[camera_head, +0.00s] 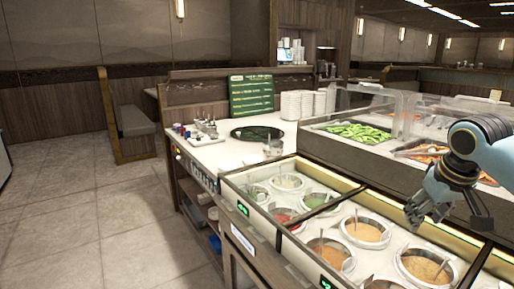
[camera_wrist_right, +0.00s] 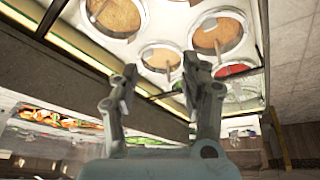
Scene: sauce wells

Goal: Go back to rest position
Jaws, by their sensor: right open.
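My right gripper (camera_head: 418,212) hangs at the right of the head view, over the back edge of the sauce station (camera_head: 262,233). It is open with nothing between its fingers. In the right wrist view the two fingers of this gripper (camera_wrist_right: 155,95) stand apart, with sauce wells beyond them. The sauce wells hold orange-brown sauces, such as the one nearest the gripper (camera_head: 366,231), and a red sauce (camera_wrist_right: 232,70). Several wells have utensils in them. My left gripper is not in view.
A glass-covered salad bar (camera_head: 333,147) with green vegetables stands behind the sauce station. A white counter holds a dark round tray (camera_head: 257,133), stacked white plates (camera_head: 297,105) and a green menu board (camera_head: 251,94). The tiled floor (camera_head: 90,215) at the left is clear.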

